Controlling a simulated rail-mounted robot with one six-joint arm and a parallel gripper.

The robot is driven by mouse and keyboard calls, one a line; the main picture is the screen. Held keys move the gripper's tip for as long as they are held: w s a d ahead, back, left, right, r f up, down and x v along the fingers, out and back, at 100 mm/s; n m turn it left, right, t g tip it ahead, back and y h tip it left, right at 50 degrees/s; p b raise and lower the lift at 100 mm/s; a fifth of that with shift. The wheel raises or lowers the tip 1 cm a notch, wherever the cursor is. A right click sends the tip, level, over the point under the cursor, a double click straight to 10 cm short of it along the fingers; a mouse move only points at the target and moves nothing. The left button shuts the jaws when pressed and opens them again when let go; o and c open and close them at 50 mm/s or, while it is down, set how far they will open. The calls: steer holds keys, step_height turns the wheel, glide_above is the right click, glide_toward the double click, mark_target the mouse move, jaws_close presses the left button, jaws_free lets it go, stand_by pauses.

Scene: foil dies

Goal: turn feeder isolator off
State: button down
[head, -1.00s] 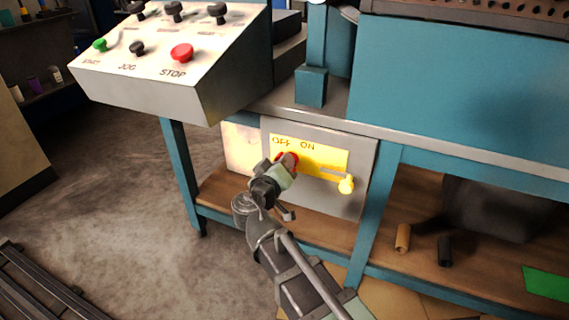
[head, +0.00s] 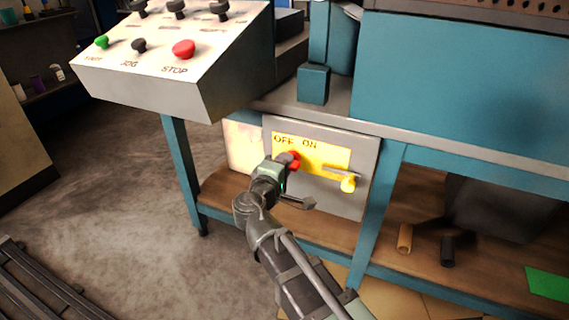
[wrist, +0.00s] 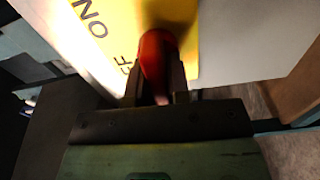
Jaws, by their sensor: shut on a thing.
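The feeder isolator is a grey box (head: 362,150) under the bench, with a yellow plate (head: 325,158) lettered OFF and ON. Its red handle (head: 294,158) is at the left part of the plate, below the word OFF. My gripper (head: 284,164) is at the handle and hides part of it. In the wrist view, the red handle (wrist: 157,55) stands between the two dark fingers of my gripper (wrist: 158,90), which are shut on it. The handle's exact angle is hard to tell.
A yellow knob on a short bar (head: 348,184) sits right of the handle. A control panel (head: 150,88) with a red STOP button (head: 184,49) overhangs at upper left. Teal bench legs (head: 184,170) flank the box. Brown and black cylinders (head: 404,238) stand on the lower shelf.

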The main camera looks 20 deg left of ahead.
steer(key=shift+n, duration=0.3)
steer(key=c, duration=1.1)
jaws_free()
steer(key=shift+s, duration=0.1)
steer(key=s, duration=0.3)
steer(key=s+a, duration=0.1)
steer(key=s, duration=0.6)
steer(key=shift+s+a, duration=0.15)
steer(key=shift+s, duration=0.15)
